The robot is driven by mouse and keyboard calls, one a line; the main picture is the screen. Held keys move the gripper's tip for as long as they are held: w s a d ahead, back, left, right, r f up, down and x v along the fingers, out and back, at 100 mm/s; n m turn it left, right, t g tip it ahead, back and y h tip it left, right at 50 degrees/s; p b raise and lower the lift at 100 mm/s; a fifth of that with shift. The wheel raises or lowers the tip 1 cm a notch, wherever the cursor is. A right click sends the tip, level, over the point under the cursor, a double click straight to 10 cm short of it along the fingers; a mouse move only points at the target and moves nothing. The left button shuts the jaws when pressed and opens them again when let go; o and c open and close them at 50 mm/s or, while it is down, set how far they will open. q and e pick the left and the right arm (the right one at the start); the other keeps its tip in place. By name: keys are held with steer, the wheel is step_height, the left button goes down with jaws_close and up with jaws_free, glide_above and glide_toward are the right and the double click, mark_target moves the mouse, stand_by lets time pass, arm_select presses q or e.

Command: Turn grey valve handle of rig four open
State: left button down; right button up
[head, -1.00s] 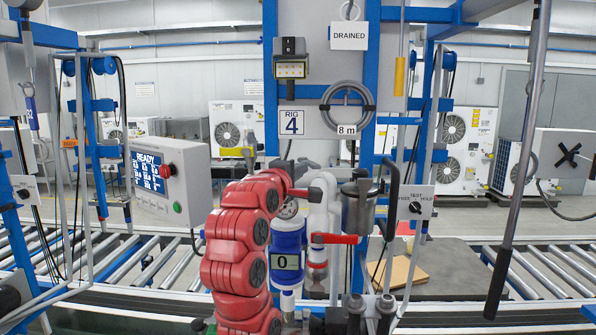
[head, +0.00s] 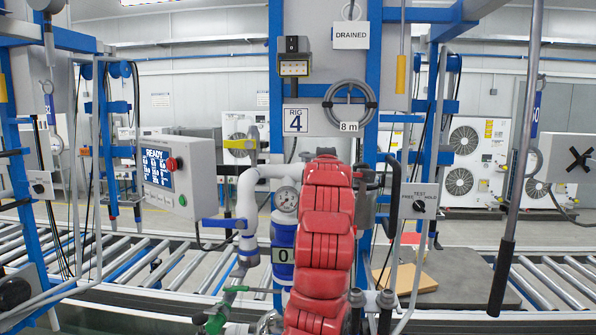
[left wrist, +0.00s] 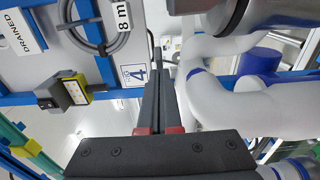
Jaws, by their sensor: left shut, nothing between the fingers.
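A blue lever (head: 222,223), a yellow lever (head: 238,144) and a green lever (head: 235,290) show left of the arm. My left gripper (left wrist: 158,82) is shut and empty, its dark fingers pointing toward the rig panel, beside white pipes (left wrist: 235,110). The head view does not show its fingertips clearly. My right gripper is not in view.
The pressure gauge (head: 286,198) and blue meter (head: 284,240) stand just left of my arm. A metal filter bowl (head: 367,207) is partly hidden to its right. A "TEST" switch box (head: 419,202) and a hanging dark-gripped rod (head: 502,270) are further right.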

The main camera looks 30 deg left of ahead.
arm_select(q)
steer(key=shift+w+d+b, duration=0.25)
steer(key=shift+w+b, duration=0.1)
steer(key=shift+w, duration=0.4)
steer(key=shift+w+d+b, duration=0.2)
steer(key=shift+w+b, duration=0.15)
steer(key=shift+w, duration=0.4)
steer(key=shift+w+d+b, duration=0.25)
steer(key=shift+w+b, duration=0.1)
steer(key=shift+w, duration=0.4)
steer(key=b+v, duration=0.4)
steer(key=v, duration=1.3)
steer(key=shift+s, duration=0.25)
